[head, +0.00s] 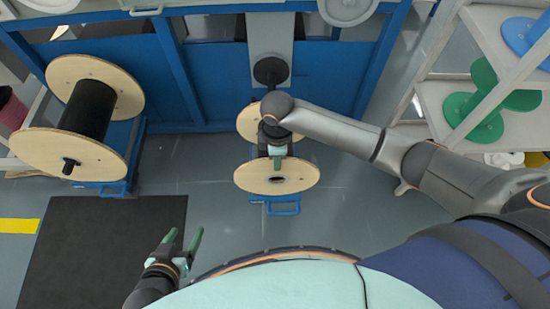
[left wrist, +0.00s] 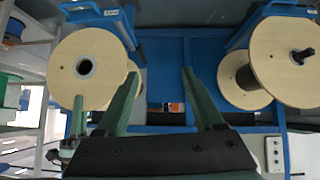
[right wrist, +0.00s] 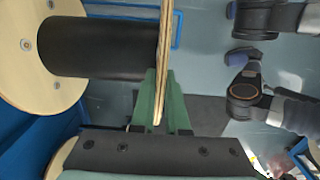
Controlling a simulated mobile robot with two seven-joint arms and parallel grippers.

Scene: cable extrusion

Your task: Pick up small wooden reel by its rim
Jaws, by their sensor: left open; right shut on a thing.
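The small wooden reel (head: 262,182) has pale round flanges and a dark core, and stands low in the middle of the head view. My right gripper (head: 278,163) is over its near flange. In the right wrist view the flange's thin rim (right wrist: 166,50) runs between the green fingers (right wrist: 163,100), which are shut on it. The reel's flange (left wrist: 100,45) also shows in the left wrist view. My left gripper (head: 182,240) is open and empty, left of and nearer than the reel. Its spread fingers (left wrist: 163,85) show in the left wrist view. My right arm hides part of the reel's core.
A large wooden reel (head: 65,150) with a black core stands at the left on a blue frame. A blue machine frame (head: 215,85) stands behind. A shelf (head: 435,110) with green and blue reels is at the right. A black mat (head: 85,240) lies on the open floor.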

